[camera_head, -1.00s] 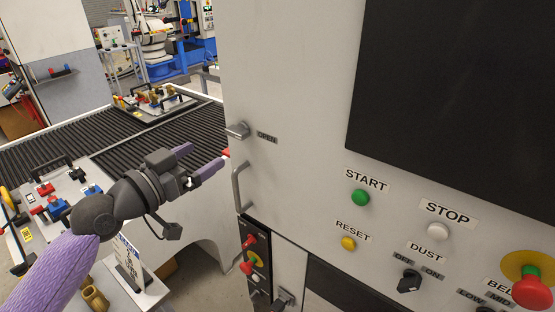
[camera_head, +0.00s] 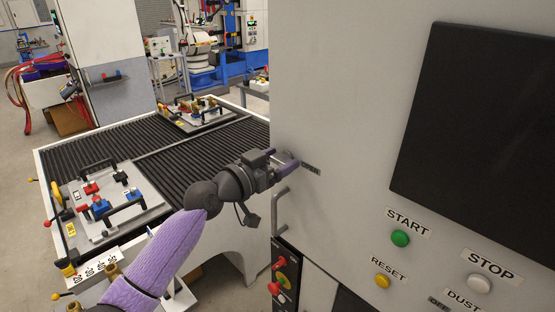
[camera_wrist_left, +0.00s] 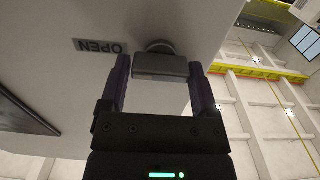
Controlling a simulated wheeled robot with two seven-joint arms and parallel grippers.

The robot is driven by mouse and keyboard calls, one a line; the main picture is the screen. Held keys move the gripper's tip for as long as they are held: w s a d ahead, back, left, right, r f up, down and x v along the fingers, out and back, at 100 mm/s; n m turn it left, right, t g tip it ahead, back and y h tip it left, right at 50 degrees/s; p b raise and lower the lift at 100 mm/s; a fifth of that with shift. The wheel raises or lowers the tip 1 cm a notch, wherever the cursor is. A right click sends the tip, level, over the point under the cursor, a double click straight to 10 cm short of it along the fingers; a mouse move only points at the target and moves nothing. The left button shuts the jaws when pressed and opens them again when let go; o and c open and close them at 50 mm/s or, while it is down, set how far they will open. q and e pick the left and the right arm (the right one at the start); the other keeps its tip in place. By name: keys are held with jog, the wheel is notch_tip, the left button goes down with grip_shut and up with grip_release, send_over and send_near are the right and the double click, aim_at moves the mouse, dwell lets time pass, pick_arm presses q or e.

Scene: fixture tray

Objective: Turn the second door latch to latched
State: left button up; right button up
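My left gripper (camera_head: 293,162) is at the latch. In the left wrist view its two purple fingers (camera_wrist_left: 160,75) stand apart, one on each side of the latch, close to its ends; I cannot tell whether they touch it. In the head view the gripper mostly hides the latch. My right gripper is not in view.
A door handle (camera_head: 279,212) is just below the gripper. START (camera_head: 400,238), RESET (camera_head: 382,281) and STOP (camera_head: 479,284) buttons are on the panel at right. A roller conveyor (camera_head: 150,145) with a fixture tray (camera_head: 150,205) lies at left.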

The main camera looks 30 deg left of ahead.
pick_arm(q)
jog(key=c, duration=0.8)
jog(key=shift+n, duration=0.3)
jog(key=n, duration=0.3)
jog(key=shift+a+n, duration=0.1)
jog(key=shift+n, duration=0.2)
jog(key=n+p, duration=0.1)
jog(key=n, duration=0.3)
jog(key=shift+n, duration=0.3)
jog(key=n+p, duration=0.1)
jog(key=n, duration=0.4)
jog(key=shift+a+f, duration=0.1)
jog(key=shift+f+n+p, duration=0.15)
jog(key=shift+n+p, duration=0.65)
jog(key=shift+n, duration=1.2)
